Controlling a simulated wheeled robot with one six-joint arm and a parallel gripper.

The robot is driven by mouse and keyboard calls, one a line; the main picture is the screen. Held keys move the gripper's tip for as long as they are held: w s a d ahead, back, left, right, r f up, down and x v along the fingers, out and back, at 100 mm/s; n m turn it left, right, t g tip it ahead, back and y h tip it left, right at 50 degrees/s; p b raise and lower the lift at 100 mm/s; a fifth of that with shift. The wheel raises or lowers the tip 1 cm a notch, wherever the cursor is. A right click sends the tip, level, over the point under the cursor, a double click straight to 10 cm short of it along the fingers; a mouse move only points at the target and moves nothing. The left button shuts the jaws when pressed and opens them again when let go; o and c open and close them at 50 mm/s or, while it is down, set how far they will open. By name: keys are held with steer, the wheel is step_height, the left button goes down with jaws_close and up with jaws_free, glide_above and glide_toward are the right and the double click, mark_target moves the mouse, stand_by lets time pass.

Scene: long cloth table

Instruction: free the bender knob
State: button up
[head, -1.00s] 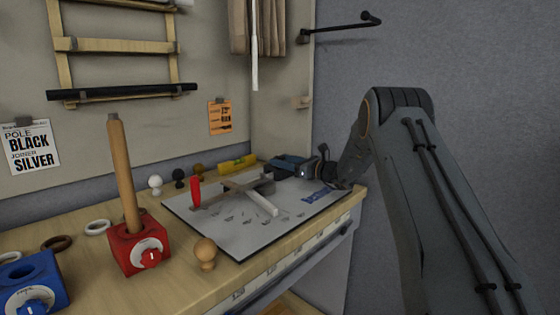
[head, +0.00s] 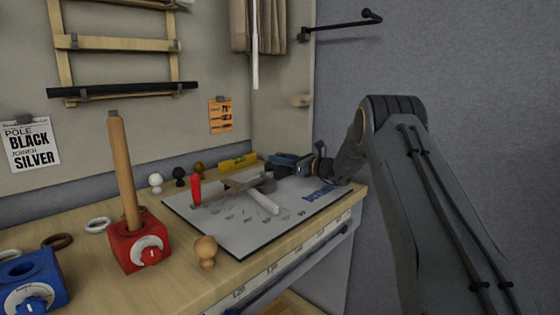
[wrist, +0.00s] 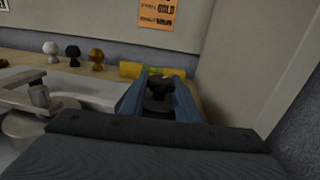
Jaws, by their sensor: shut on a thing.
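The bender (head: 242,183), a grey tool with a red handle (head: 195,190) and a pale bar (head: 264,202), stands on a grey board on the bench. Part of a grey metal tool also shows at the left in the wrist view (wrist: 38,95). My gripper (head: 284,160) is at the board's far right corner, beyond the bender. In the wrist view its blue fingers (wrist: 160,92) are shut on a dark knob (wrist: 159,86), which I take for the bender knob. The knob's lower part is hidden by the gripper body.
A yellow level (head: 238,162) lies by the back wall. White, black and brown ball finials (head: 179,177) stand left of it. A red block (head: 140,245) holds an upright wooden pole (head: 124,175); a blue block (head: 30,285) and a wooden finial (head: 205,252) are nearer.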

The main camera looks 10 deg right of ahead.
mark_target(280, 155)
steer(key=shift+w+f+n+g+y+b, duration=0.1)
steer(key=shift+n+g+y+b, duration=1.4)
steer(key=shift+b, duration=0.95)
steer(key=shift+n+g+y+b, duration=0.3)
steer(key=shift+n+g+b, duration=0.1)
steer(key=shift+g+b, duration=0.6)
steer(key=shift+r, duration=0.2)
steer(key=o, duration=1)
steer(key=shift+o, duration=0.2)
step_height(280, 155, up, 10)
steer(key=shift+f, duration=0.1)
